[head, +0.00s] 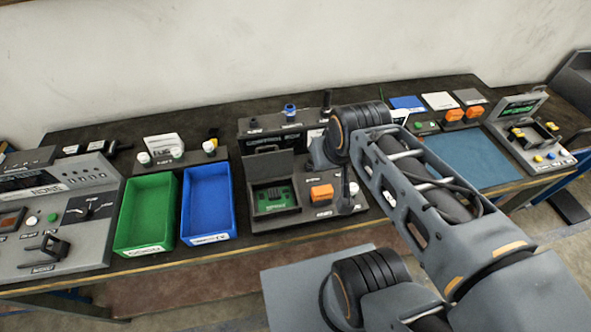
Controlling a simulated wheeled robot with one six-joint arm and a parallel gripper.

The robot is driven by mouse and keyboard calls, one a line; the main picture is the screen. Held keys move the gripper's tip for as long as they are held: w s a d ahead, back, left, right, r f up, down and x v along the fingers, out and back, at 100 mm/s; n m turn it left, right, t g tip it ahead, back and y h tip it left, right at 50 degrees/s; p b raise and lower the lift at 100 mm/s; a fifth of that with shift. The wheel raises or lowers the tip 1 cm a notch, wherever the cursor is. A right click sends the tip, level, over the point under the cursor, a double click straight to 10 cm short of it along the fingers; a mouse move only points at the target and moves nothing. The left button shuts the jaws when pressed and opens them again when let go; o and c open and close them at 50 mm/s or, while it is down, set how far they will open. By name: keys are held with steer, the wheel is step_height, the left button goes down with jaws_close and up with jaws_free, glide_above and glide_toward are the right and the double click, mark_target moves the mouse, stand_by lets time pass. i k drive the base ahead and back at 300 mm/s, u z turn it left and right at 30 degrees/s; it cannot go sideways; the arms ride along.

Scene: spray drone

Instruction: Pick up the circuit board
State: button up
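A green circuit board (274,197) lies in the recess of a dark grey test fixture (290,222) in the middle of the bench. The fixture's lid stands raised behind the board. The board's upper face is uncovered in the head view. My arm reaches in from the lower right, and its wrist end is just right of the raised lid. My gripper's fingers cannot be made out; they are hidden by my wrist and arm links. Nothing visible holds the board.
A green bin (146,246) and a blue bin (209,238) stand left of the fixture. An orange block (321,193) sits on the fixture's right side. A control panel (57,240) is far left. A blue mat (468,160) and another device (531,150) are at right.

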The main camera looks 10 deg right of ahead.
mark_target(277, 198)
steer(key=k, duration=0.5)
steer(key=z, duration=1.7)
steer(key=k, duration=1.05)
steer(key=u, duration=1.9)
steer(key=i, duration=1)
